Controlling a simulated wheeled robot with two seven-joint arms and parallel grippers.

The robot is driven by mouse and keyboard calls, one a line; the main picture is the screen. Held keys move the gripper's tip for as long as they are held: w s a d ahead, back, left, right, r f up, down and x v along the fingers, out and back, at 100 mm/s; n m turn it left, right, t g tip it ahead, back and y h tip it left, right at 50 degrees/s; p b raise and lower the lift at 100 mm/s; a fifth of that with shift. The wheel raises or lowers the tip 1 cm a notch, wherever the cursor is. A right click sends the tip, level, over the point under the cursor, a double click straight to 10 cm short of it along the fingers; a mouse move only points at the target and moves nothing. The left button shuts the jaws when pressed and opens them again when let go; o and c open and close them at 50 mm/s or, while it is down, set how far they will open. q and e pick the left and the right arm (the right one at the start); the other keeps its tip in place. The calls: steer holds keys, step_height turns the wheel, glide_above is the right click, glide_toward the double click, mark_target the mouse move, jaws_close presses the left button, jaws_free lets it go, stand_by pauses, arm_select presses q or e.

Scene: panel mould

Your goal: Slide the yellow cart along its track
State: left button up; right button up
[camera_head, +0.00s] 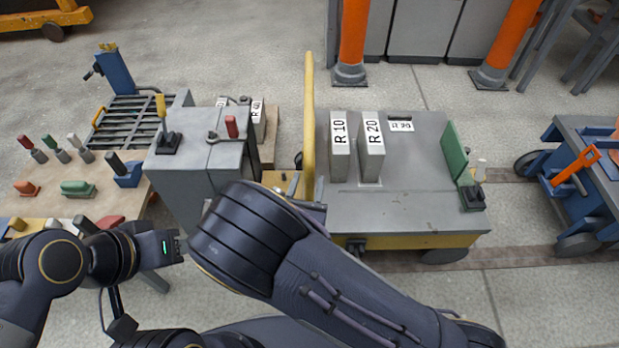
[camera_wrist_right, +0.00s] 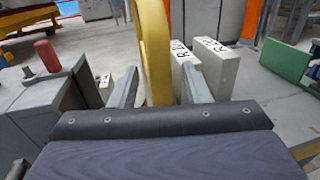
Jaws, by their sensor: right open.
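The yellow cart (camera_head: 440,238) has a grey deck, a yellow lower frame and an upright yellow handle (camera_head: 309,120) at its left end. It stands over the brown track (camera_head: 520,256) on the floor. My right gripper (camera_head: 298,188) is at the lower part of the handle, mostly hidden behind my own arm. In the right wrist view, the handle (camera_wrist_right: 156,60) rises between the two open fingers (camera_wrist_right: 159,78), with a gap visible on either side.
White blocks marked R 10 (camera_head: 340,160) and R 20 (camera_head: 371,160) stand on the deck near a green plate (camera_head: 456,152). A grey cabinet (camera_head: 195,175) is close left of the handle. A blue cart (camera_head: 590,175) stands at the right; bare floor and track lie between.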

steer(key=shift+w+d, duration=0.25)
steer(key=shift+w, duration=0.95)
jaws_close()
